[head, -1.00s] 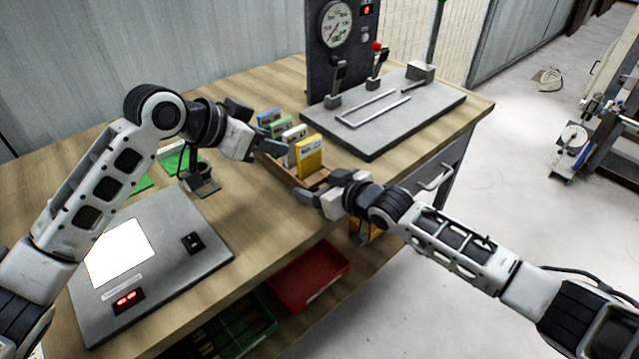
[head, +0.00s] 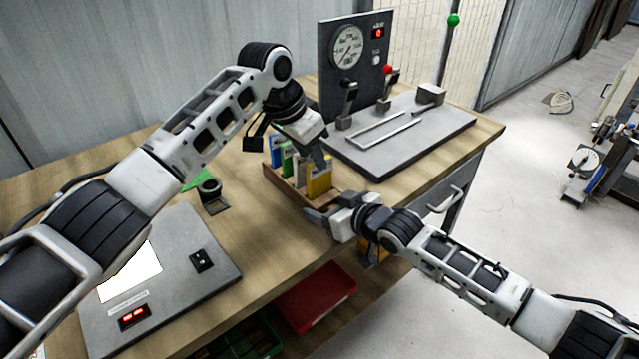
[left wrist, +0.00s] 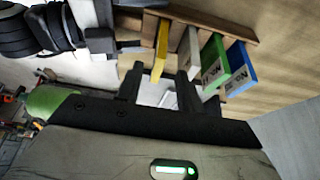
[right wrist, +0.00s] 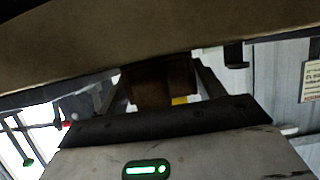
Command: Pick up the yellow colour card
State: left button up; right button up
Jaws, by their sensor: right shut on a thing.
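The yellow colour card (head: 319,184) stands upright at the near end of the wooden rack (head: 287,189). It also shows in the left wrist view (left wrist: 161,48), ahead of the gap between my left fingers. My left gripper (head: 322,156) is open and empty, just above the yellow card and pointing down at it. Blue, green and pale cards stand behind it in the same rack. My right gripper (head: 318,219) is shut on the near end of the rack. In the right wrist view the rack's brown end (right wrist: 160,80) sits between the fingers.
A grey lever press with a gauge panel (head: 352,55) stands behind the rack. A grey plate with a white lit panel (head: 220,262) and a small black holder (head: 210,190) lie to the left. A red bin (head: 318,296) is below the bench edge.

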aim_at(320, 173)
pick_arm(q)
jog(key=x, duration=0.6)
jog(key=shift+d+f, duration=0.1)
jog(key=shift+f, duration=0.15)
jog(key=shift+s, duration=0.1)
grip_shut()
